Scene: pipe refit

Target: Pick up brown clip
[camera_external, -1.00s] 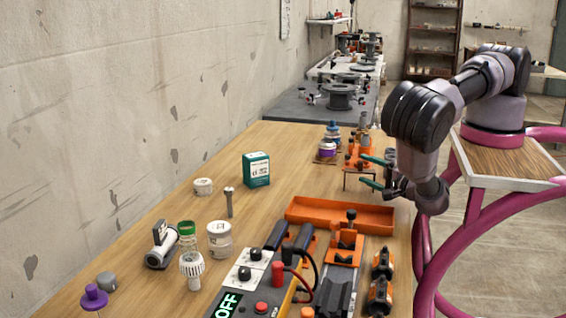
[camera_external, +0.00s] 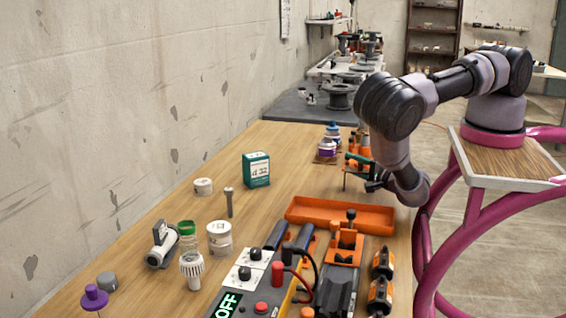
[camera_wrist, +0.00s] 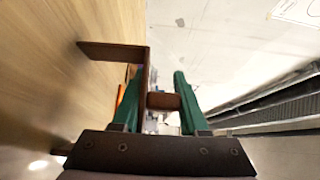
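The brown clip (camera_wrist: 113,51) is a thin, bent brown bracket. In the wrist view it runs down between the green fingertips of my gripper (camera_wrist: 159,88), with a short brown peg spanning between them. The fingers are drawn in close, one on each side of the clip, and look shut on it. In the outside view, my gripper (camera_external: 360,163) is low over the far right part of the table. There the clip (camera_external: 345,180) shows only as a thin dark leg left of the fingers; the rest is hidden by my gripper. I cannot tell whether it touches the table.
An orange tray (camera_external: 340,229) lies on the wooden table (camera_external: 270,190) just nearer than my gripper. Orange tools and bottles (camera_external: 328,148) stand close behind it. A green box (camera_external: 256,170) stands to the left. The table between box and tray is clear.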

